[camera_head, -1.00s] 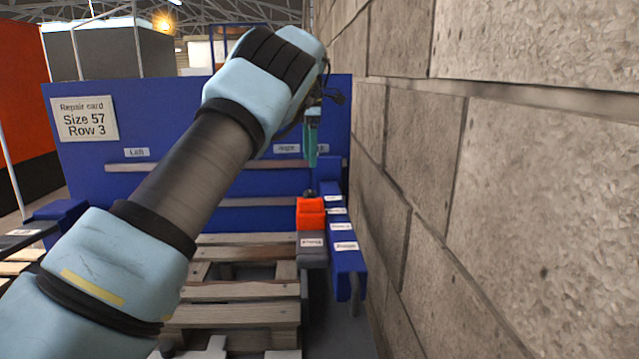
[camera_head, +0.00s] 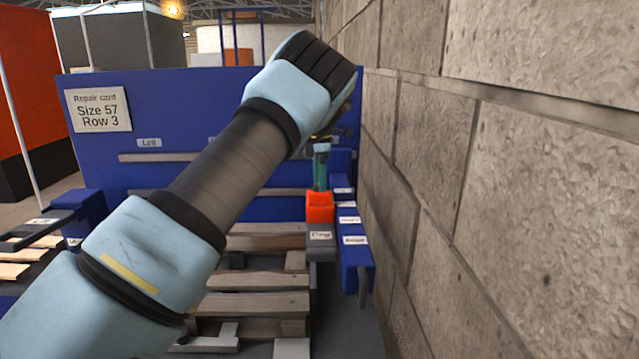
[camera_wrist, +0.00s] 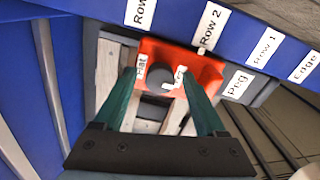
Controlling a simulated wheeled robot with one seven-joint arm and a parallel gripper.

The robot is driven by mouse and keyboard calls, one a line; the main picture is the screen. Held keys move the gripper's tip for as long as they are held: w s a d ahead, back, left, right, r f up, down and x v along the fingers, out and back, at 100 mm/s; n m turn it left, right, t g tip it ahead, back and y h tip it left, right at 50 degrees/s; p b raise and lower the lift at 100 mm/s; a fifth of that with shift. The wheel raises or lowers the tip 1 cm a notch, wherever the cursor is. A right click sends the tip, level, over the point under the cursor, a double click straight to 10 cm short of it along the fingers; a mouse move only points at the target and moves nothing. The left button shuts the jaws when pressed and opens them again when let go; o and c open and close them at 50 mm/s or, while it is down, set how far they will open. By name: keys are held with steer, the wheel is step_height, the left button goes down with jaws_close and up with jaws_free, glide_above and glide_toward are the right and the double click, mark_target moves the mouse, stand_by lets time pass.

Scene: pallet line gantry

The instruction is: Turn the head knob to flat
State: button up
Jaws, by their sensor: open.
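The orange head (camera_head: 319,208) sits on a grey carriage beside the blue rail on the right, near the block wall. In the wrist view the orange head (camera_wrist: 207,72) bears a round dark knob (camera_wrist: 159,75), a "Flat" label (camera_wrist: 141,67) to its left and another label, hard to read, to its right. My gripper (camera_wrist: 158,76) is open, with its teal fingers on either side of the knob. I cannot tell whether they touch it. In the head view my gripper (camera_head: 320,186) points down at the top of the orange head, and the knob is hidden.
The blue rail (camera_head: 353,258) carries Row and Edge labels; a "Peg" label (camera_wrist: 239,83) is on the grey carriage. A wooden pallet (camera_head: 262,303) lies left of it. The block wall (camera_head: 520,200) stands close on the right. A repair card (camera_head: 98,109) reads Size 57, Row 3.

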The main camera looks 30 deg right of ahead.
jaws_close()
stand_by(0.4)
